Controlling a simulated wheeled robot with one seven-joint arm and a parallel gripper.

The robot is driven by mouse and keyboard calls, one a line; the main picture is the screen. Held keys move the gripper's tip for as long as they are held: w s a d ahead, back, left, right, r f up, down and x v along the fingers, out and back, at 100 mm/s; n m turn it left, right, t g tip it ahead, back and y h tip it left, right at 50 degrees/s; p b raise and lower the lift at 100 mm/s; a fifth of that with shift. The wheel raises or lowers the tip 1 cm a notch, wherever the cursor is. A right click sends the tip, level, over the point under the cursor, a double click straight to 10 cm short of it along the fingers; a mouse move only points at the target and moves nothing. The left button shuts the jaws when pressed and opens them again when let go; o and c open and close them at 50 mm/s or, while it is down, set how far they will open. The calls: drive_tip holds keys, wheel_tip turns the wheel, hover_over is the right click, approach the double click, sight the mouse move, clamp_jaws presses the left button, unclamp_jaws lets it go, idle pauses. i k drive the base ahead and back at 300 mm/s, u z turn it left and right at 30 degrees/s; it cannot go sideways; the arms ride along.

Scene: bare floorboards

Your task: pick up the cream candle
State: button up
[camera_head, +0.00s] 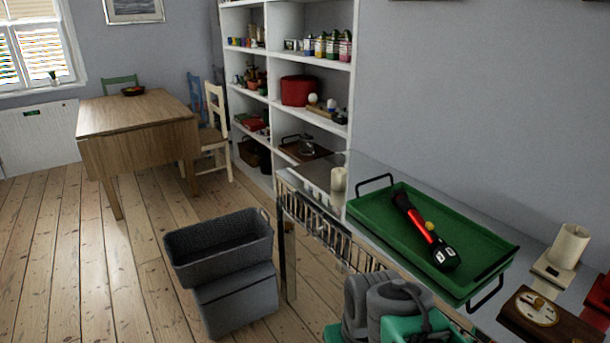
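A short cream candle (338,180) stands upright near the far left end of the glass-topped cabinet (345,214), just left of the green tray. A second, larger cream cylinder (570,245) stands at the right, leaning slightly in the picture, by a pale block; I cannot tell whether it is also a candle. My gripper is not in view, so its opening cannot be seen.
The green tray (405,238) holds a red and black flashlight (425,235) and a small yellow item. A wooden-based dial (536,308) sits front right. Grey rounded shapes (385,302) rise at the bottom. Grey bins (222,270) stand left. Floorboards (75,285) are clear farther left.

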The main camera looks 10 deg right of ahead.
sight(338, 174)
drive_tip(key=u, duration=0.55)
drive_tip(key=i, duration=1.6)
drive_tip(key=u, duration=0.1)
